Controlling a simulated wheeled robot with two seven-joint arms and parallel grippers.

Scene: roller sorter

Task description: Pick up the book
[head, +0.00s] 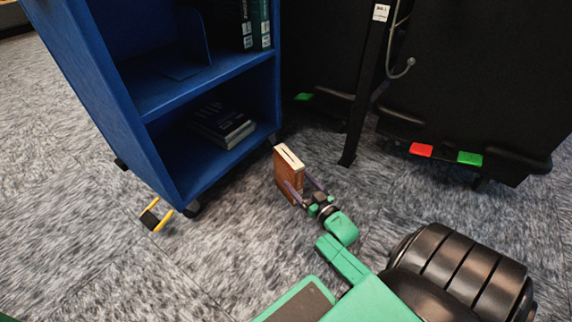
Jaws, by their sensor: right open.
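A brown book (287,178) with pale page edges on top stands roughly upright on the carpet, right of the blue cart. My right gripper (298,181) reaches to it from the lower right. Its jaws are open, with one finger in front of the book's lower part and the other by its right edge. I cannot tell whether either finger touches the book. My left gripper is not in view.
The blue shelf cart (213,82) on wheels stands close left, with dark books (222,125) on its lower shelf. A black post (362,95) and dark machine panels are behind. A yellow and black item (150,217) is at the cart's foot.

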